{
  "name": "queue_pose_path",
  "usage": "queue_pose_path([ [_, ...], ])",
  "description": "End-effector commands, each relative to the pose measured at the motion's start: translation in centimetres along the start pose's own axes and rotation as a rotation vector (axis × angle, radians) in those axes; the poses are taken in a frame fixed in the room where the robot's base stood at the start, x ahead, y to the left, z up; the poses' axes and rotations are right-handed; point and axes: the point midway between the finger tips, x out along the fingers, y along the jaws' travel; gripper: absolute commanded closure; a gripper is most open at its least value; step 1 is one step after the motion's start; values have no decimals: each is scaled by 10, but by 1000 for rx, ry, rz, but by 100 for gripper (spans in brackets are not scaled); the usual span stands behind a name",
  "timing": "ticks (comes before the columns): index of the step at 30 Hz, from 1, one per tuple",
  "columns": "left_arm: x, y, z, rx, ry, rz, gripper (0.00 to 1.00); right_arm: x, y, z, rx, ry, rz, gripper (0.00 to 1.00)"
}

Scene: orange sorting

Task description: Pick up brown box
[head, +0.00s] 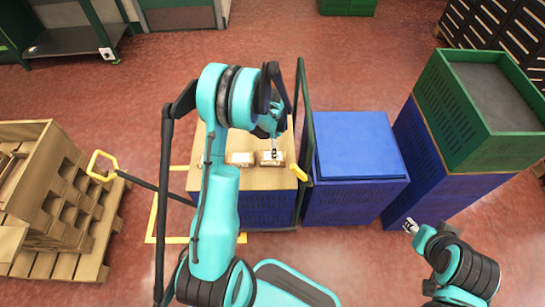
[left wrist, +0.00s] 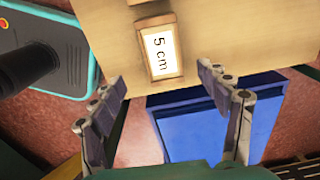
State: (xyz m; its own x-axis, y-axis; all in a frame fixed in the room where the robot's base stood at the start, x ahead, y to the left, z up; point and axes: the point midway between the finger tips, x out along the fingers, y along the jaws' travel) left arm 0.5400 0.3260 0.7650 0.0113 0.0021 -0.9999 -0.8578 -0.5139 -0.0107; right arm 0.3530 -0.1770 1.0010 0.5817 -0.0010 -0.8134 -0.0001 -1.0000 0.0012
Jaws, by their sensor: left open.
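A small brown box (left wrist: 160,52) with a white "5 cm" label lies on a wooden board (left wrist: 230,30) in the left wrist view. In the head view this box (head: 270,160) appears at the right of the board, below my left gripper (head: 275,150). A second brown box (head: 241,158) lies to its left. My left gripper (left wrist: 162,80) is open in the wrist view; its fingers are spread to either side of the labelled box, with nothing between them. My right gripper (head: 411,226) is at the lower right, away from the boxes; its jaws are too small to read.
A lidded blue crate (head: 358,150) stands right of the board, with a green bin (head: 520,143) on blue crates farther right. A dark green upright frame (head: 304,110) with a yellow handle (head: 298,172) borders the board. Wooden pallets (head: 60,240) stand at left.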

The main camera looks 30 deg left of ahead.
Motion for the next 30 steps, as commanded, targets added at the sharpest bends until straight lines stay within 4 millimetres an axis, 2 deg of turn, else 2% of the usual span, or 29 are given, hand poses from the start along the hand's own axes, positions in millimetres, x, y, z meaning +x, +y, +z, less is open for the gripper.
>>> queue_pose_path([
  [6, 28, -2, 3, 24, -3, 13, 24, 5, 0, 4, 0, 0, 0, 60],
  [13, 50, -3, 4, 23, -3, 12, 24, 14, 0, 10, 0, 0, 0, 60],
  [20, 85, -5, 6, 23, -3, 11, 24, 28, 0, 20, 0, 0, 0, 60],
  [28, 87, -4, 6, 22, -3, 11, 24, 28, 0, 20, 0, 0, 0, 60],
  [30, 87, -4, 6, 22, -3, 11, 43, 28, 0, 20, 0, 0, 0, 60],
])
